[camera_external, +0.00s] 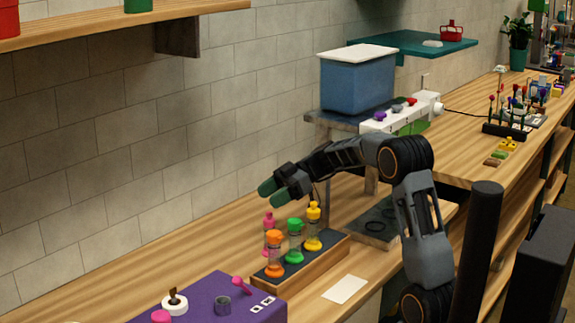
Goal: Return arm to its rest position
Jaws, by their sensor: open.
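My gripper (274,188) is at the end of my dark grey arm, with green-tipped fingers pointing left. It is open, and nothing shows between the fingers. It hangs in the air above the back of a wooden stand (318,267) with a dark top. On the stand are bottle-like pieces with an orange (274,262), a green (294,243), a yellow (313,229) and a pink (270,233) coloring. My gripper looks apart from them. My arm bends at an elbow to the right of the stand.
A purple box (215,306) with knobs is at front left. A blue bin (356,82) with a white lid and a white power strip (400,117) stand behind my arm. A white card (345,289) lies on the bench. The wooden bench (150,262) is clear along the wall. A shelf (110,28) hangs upper left.

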